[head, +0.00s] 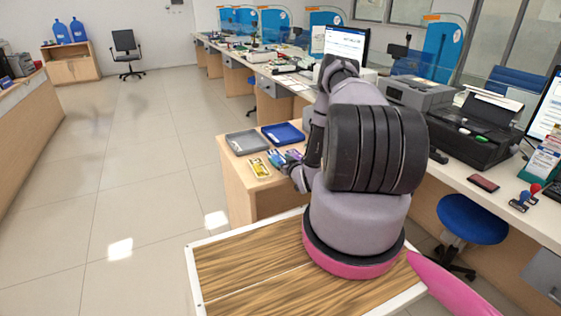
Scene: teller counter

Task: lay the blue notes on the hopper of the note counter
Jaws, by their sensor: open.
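My arm rises at the centre of the head view and bends down to the side desk. My gripper (296,172) is at its lower end, small and partly hidden by the arm, open beside the notes. A small blue and purple patch, seemingly the blue notes (275,158), lies on the desk right next to it. I cannot tell whether the gripper touches them. No note counter can be picked out for certain. A grey machine (416,93) on the long counter may be it or a printer; its hopper is not clear.
A grey tray (245,142) and a blue tray (283,134) lie on the side desk (232,165), with a yellow bundle (260,168) in front. A black printer (474,130) and stamps (525,197) stand on the right counter. A blue stool (472,219) stands below. Floor at left is clear.

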